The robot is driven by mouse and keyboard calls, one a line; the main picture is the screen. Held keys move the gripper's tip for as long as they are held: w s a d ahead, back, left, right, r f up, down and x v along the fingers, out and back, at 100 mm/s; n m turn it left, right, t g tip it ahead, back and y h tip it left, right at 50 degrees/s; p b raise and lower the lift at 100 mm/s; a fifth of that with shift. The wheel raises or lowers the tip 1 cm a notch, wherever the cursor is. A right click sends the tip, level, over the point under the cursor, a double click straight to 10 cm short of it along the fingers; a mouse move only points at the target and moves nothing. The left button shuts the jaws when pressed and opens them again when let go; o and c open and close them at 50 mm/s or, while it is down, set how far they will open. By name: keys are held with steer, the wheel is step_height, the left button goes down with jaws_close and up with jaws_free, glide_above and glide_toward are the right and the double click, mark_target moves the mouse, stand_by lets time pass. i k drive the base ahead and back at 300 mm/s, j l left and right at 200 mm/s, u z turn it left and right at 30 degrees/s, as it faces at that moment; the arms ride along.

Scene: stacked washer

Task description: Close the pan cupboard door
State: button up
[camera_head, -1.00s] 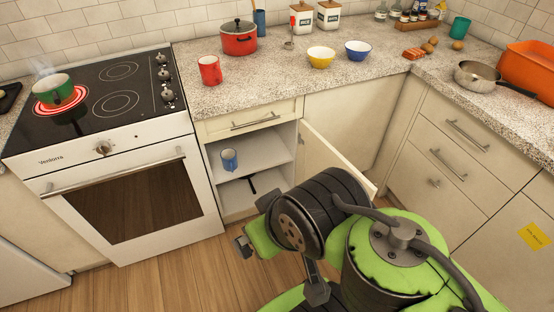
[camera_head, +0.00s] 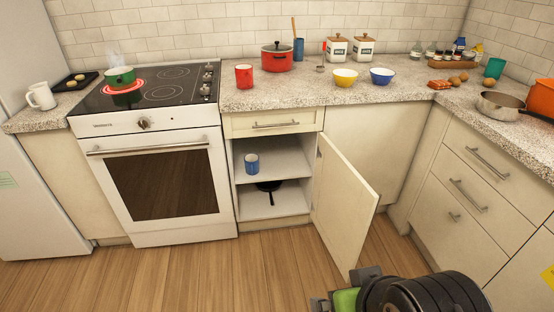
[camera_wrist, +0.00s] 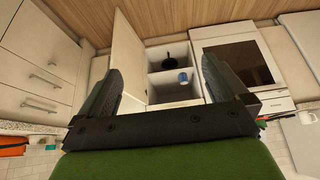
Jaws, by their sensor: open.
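The cream pan cupboard door (camera_head: 345,205) stands wide open, hinged at the right side of the cupboard (camera_head: 274,216). Inside, a black pan (camera_head: 268,186) lies on the lower level and a blue mug (camera_head: 251,163) stands on the shelf. My gripper (camera_head: 345,290) is low in front of the door, at the bottom edge of the head view, mostly cut off. In the wrist view, which is upside down, my open gripper (camera_wrist: 160,70) has nothing between its fingers. The door (camera_wrist: 131,55) shows beyond them, apart from them, with the pan (camera_wrist: 168,62) inside.
A white oven (camera_head: 160,180) stands left of the cupboard, with a green pot (camera_head: 121,78) on a glowing red hob ring. Drawers (camera_head: 466,195) line the right side. A closed drawer (camera_head: 272,122) sits above the cupboard. The wooden floor (camera_head: 200,275) in front is clear.

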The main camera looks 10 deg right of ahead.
mark_target(344, 207)
steer(key=i+l+u, duration=0.3)
steer(key=l, duration=0.25)
steer(key=i+l+u, duration=0.1)
steer(key=l, duration=0.25)
steer(key=i+l+u, duration=0.15)
steer(key=i+l, duration=0.15)
